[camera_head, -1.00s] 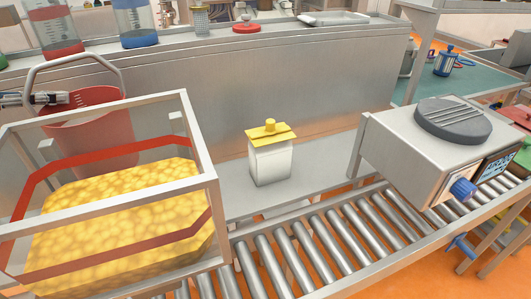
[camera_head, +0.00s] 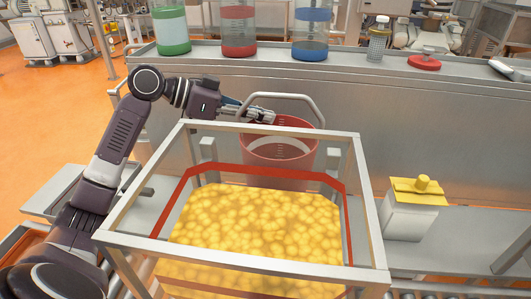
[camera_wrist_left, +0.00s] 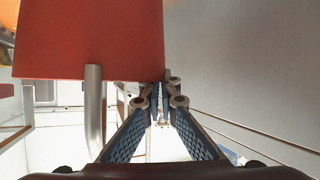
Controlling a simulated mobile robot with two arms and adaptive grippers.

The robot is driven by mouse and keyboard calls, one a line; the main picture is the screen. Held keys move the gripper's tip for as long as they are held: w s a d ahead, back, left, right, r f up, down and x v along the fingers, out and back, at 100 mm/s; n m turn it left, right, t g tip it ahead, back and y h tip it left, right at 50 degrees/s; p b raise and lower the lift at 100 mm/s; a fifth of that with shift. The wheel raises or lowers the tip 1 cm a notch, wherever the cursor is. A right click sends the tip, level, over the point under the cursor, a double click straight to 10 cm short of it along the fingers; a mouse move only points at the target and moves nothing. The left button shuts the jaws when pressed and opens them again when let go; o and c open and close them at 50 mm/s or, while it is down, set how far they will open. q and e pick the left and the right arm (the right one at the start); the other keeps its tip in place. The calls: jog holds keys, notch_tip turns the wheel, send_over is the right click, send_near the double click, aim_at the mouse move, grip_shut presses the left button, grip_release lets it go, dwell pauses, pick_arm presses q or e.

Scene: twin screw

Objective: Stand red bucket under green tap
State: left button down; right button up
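The red bucket (camera_head: 278,148) stands upright behind the crate of yellow produce, its pale arched handle (camera_head: 300,97) raised. It fills the upper left of the left wrist view (camera_wrist_left: 85,40). My left gripper (camera_head: 272,116) is at the bucket's rim, by the left side of the handle. In the left wrist view its fingers (camera_wrist_left: 160,98) look slightly apart beside the bucket, with no held thing visible between them; contact is unclear. A green-banded clear tank (camera_head: 170,30) stands on the back ledge, left of the bucket. No green tap is discernible. My right gripper is not in view.
The framed crate (camera_head: 370,225) stands in front of the bucket. A red-banded tank (camera_head: 238,30) and a blue-banded tank (camera_head: 311,32) stand on the ledge (camera_head: 350,62). A white container with a yellow lid (camera_head: 410,215) is at right. A low grey surface lies at left.

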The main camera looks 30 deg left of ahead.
pick_arm(q)
notch_tip(320, 180, down, 11)
jog(key=p, duration=0.2)
jog(key=c, duration=2.6)
grip_release()
jog(key=shift+f, duration=0.2)
jog(key=o, duration=0.4)
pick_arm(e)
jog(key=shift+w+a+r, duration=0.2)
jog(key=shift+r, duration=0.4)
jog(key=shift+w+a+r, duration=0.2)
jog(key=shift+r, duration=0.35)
pick_arm(q)
jog(key=shift+o, duration=0.2)
